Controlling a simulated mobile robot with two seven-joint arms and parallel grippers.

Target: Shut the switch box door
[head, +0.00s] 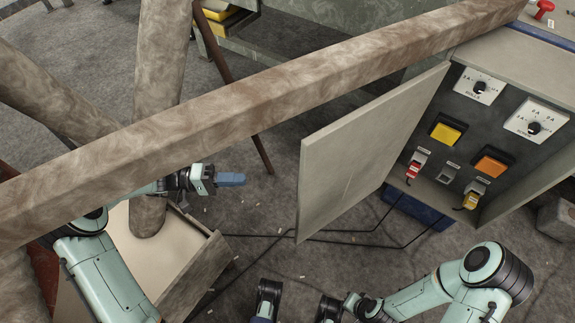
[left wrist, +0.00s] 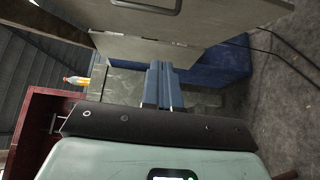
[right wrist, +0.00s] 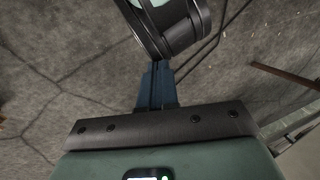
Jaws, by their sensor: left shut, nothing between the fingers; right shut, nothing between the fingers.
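The switch box (head: 475,120) stands at the right in the head view, its front with dials, yellow and orange buttons and small levers exposed. Its grey door (head: 365,150) stands open, swung out to the left of the box. My left gripper (head: 232,179) is shut and empty, left of the door and apart from it. Its blue fingers also show in the left wrist view (left wrist: 157,85), pointing toward grey panels. My right gripper is shut and empty in the right wrist view (right wrist: 157,85), above the floor; in the head view it is low, largely cut off by the bottom edge.
A long brown beam (head: 270,90) crosses the head view diagonally above my left arm. Thick posts (head: 160,60) and an open wooden box (head: 190,255) stand at the left. Dark cables (head: 340,242) run over the floor below the door. Bare floor lies between left gripper and door.

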